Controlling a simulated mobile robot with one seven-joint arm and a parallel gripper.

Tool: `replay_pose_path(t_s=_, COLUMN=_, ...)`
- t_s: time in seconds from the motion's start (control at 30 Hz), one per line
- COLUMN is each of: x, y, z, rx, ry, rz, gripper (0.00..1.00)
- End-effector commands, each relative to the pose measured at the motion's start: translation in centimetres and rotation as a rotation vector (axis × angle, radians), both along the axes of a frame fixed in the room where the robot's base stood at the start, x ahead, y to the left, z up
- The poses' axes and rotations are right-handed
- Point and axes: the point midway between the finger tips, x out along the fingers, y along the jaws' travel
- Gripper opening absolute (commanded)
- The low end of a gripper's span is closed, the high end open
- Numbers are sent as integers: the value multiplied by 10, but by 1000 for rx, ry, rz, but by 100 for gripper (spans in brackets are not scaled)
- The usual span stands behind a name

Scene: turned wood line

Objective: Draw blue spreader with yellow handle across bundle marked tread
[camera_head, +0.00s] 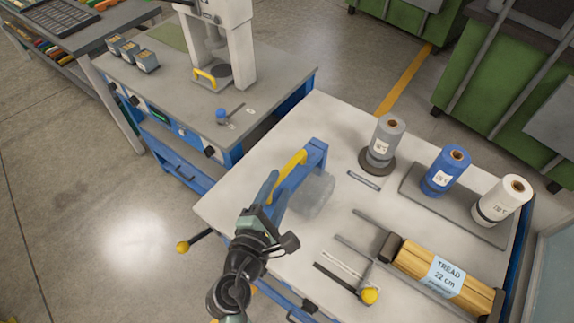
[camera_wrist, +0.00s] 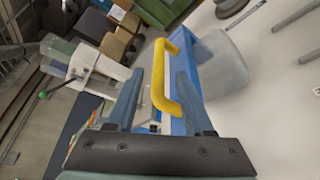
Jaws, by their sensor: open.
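The blue spreader (camera_head: 315,156) with its yellow handle (camera_head: 288,172) stands on the pale table, with a translucent greyish block or roll (camera_head: 314,194) against it. My gripper (camera_head: 272,190) is open at the handle. In the wrist view the yellow handle (camera_wrist: 181,92) shows between the two spread fingers (camera_wrist: 158,88), with gaps visible; I cannot tell whether either finger touches it. The bundle marked TREAD 22 cm (camera_head: 480,296) is a stack of wooden pieces with a pale blue label, lying at the table's right front, apart from my gripper.
Grey (camera_head: 385,137), blue (camera_head: 445,170) and white (camera_head: 502,199) rolls stand at the back right. Dark bars and a yellow-knobbed tool (camera_head: 369,295) lie left of the bundle. A press (camera_head: 222,45) stands on the neighbouring bench. Some table between spreader and bars is clear.

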Motion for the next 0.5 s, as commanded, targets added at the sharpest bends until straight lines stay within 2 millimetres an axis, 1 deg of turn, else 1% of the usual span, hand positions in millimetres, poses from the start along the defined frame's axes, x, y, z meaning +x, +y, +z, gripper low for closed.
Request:
replay_pose_path(t_s=0.03, x=11, y=-4, z=0, rx=1, ry=-1, rz=-3, gripper=52)
replay_pose_path(t_s=0.2, x=37, y=-12, z=-7, rx=1, ry=-1, rz=-3, gripper=52)
replay_pose_path(t_s=0.3, x=48, y=-15, z=-10, rx=1, ry=-2, rz=-1, gripper=52)
replay_pose_path(t_s=0.5, x=58, y=-19, z=-13, rx=3, ry=-1, rz=-1, gripper=52)
